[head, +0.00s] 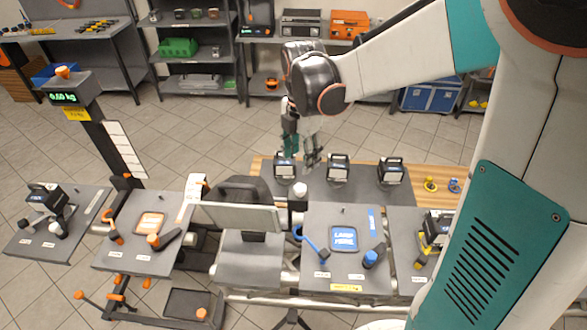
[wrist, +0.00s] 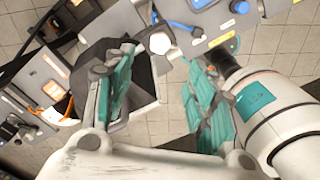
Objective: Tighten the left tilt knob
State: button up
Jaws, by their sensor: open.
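My gripper (head: 303,152) hangs over the dark table at the centre of the head view, its fingers apart and empty. In the wrist view its teal fingers (wrist: 160,65) spread either side of a white-topped knob (wrist: 159,43), which lies beyond the tips. That knob (head: 299,190) stands on a dark post between the two middle panels. An orange knob (head: 153,240) with a dark lever sits on the left panel (head: 118,258). A blue knob (head: 370,258) with a dark lever sits on the right panel (head: 310,222). I cannot tell which is the left tilt knob; the labels are too small.
Three small lamps (head: 338,167) stand on the dark table. Another lamp (head: 45,196) is on the far-left plate and one (head: 436,228) on the right plate. A scale post (head: 110,135) rises at left. A grey seat-like unit (head: 240,215) fills the middle. Tiled floor lies open behind.

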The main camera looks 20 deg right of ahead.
aim_at(300, 187)
notch_tip(300, 187, down, 12)
jog(key=shift+r, duration=0.2)
dwell(0.4)
jog(key=c, duration=1.1)
